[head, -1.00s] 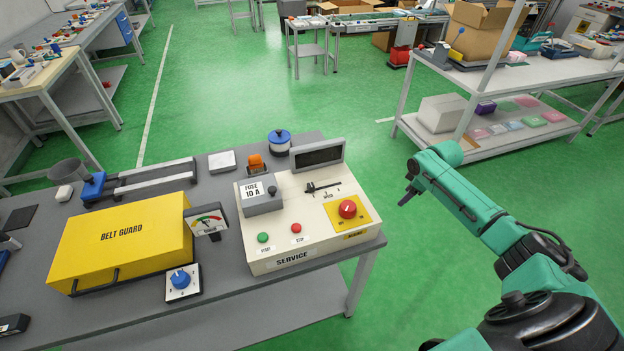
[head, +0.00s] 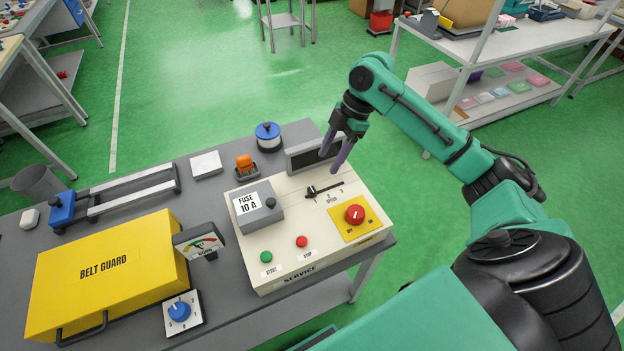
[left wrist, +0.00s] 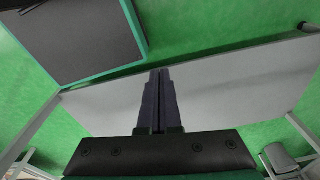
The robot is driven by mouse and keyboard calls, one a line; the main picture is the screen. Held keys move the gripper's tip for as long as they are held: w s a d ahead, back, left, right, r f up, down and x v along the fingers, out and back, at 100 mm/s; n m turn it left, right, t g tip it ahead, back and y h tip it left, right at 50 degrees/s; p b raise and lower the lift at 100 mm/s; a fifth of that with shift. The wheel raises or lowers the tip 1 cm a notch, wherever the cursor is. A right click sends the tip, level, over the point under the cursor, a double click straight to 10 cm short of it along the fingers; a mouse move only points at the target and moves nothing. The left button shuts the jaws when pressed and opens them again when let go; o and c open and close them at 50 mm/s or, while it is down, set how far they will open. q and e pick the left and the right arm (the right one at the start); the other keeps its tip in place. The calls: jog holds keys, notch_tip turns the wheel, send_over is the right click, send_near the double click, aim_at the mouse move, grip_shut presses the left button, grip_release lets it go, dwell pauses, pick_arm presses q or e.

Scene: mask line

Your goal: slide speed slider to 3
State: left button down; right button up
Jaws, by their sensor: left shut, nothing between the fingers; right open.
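The speed slider (head: 311,192) is a black knob on a short slot in the top of the cream control box (head: 285,222). The knob is at the left end of the slot; the scale's 3 mark is towards the right end. My right gripper (head: 331,162) is open, fingers pointing down, just behind and above the slot's scale, in front of the dark display. It appears apart from the knob. My left gripper (left wrist: 159,75) shows in the left wrist view, shut and empty, with a grey surface beyond it.
On the box are a red rotary knob (head: 355,214), a red stop button (head: 302,241), a green start button (head: 266,257) and a fuse block (head: 257,207). The dark display (head: 306,158) stands at the back edge. A yellow belt guard (head: 108,275) lies left.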

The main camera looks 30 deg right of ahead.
send_near(313, 189)
jog(key=shift+s+a+f+p, duration=0.15)
jog(key=shift+a+f+p, duration=0.15)
jog(key=shift+f, duration=0.2)
jog(key=shift+s+a+f+p, duration=0.15)
jog(key=shift+a+f, duration=0.25)
jog(key=shift+f, duration=0.1)
jog(key=x, duration=0.2)
jog(key=w+x, duration=0.1)
jog(key=x, duration=0.1)
jog(key=shift+f+p, duration=0.3)
jog(key=shift+x, duration=0.9)
jog(key=shift+s+d, duration=0.1)
jog(key=shift+s, duration=0.05)
jog(key=shift+c, duration=0.3)
jog(key=shift+f, duration=0.1)
grip_shut()
pick_arm(q)
jog(key=shift+s+r, duration=0.3)
jog(key=shift+r, duration=0.65)
jog(key=shift+w, duration=0.1)
